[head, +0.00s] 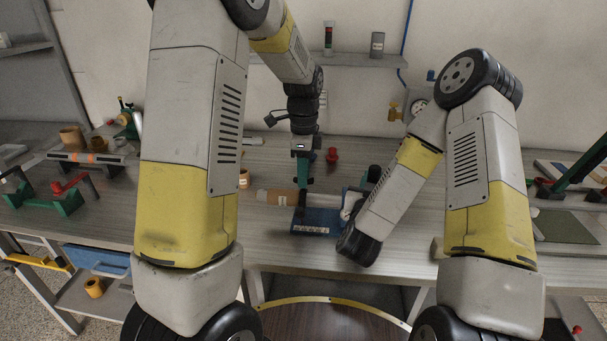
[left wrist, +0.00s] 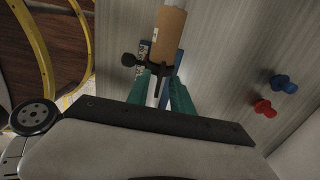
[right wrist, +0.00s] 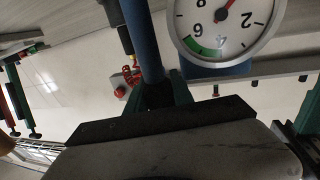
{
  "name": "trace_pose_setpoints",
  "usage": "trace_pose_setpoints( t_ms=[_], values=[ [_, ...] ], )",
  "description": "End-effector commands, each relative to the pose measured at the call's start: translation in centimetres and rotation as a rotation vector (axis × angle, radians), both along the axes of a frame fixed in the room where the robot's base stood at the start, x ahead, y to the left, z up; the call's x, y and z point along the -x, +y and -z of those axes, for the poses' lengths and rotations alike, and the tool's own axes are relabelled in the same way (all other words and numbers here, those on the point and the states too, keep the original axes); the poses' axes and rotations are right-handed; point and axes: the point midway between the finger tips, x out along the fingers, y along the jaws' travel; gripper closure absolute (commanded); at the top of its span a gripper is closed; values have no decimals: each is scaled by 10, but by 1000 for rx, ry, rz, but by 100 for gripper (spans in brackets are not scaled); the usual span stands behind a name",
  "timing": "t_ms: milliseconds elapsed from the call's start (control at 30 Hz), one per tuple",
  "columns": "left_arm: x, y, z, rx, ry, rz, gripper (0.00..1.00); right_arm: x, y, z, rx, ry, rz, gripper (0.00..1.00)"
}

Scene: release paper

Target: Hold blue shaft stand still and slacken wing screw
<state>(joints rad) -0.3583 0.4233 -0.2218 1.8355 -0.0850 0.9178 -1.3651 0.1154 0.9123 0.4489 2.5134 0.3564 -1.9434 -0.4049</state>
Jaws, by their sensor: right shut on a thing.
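The blue shaft stand (head: 316,222) is on the bench in front of me. A brown roll (head: 277,197) lies at its left, and the roll also shows in the left wrist view (left wrist: 169,38). A black wing screw (left wrist: 130,60) with a dark collar is at the roll's end. My left gripper (head: 303,183) points down over the stand. Its green fingers (left wrist: 160,82) are apart, with the collar's dark lower part near the tips. My right gripper (right wrist: 158,90) is shut on a blue post (right wrist: 142,40) of the stand. In the head view my right forearm hides its fingers.
A red knob-like piece (head: 332,155) stands behind the stand. A round gauge (right wrist: 222,22) is close by my right gripper. A red and green tool (head: 65,195) lies at the left. The bench front between my arms is mostly clear.

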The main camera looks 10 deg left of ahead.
Motion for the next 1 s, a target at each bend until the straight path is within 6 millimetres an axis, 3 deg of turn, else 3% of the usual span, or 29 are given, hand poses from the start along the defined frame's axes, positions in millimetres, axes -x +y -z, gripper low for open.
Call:
trace_pose_setpoints(
  t_ms=[167,300,700,1000],
  values=[
    [0,0,0,0,0,0,73,0,0,0,0,-1,1,100],
    [0,0,0,0,0,0,100,0,0,0,0,-1,1,100],
    [0,0,0,0,0,-17,100,0,0,0,0,-1,1,100],
    [0,1,-1,0,-1,-162,100,0,0,0,0,0,1,100]
  ],
)
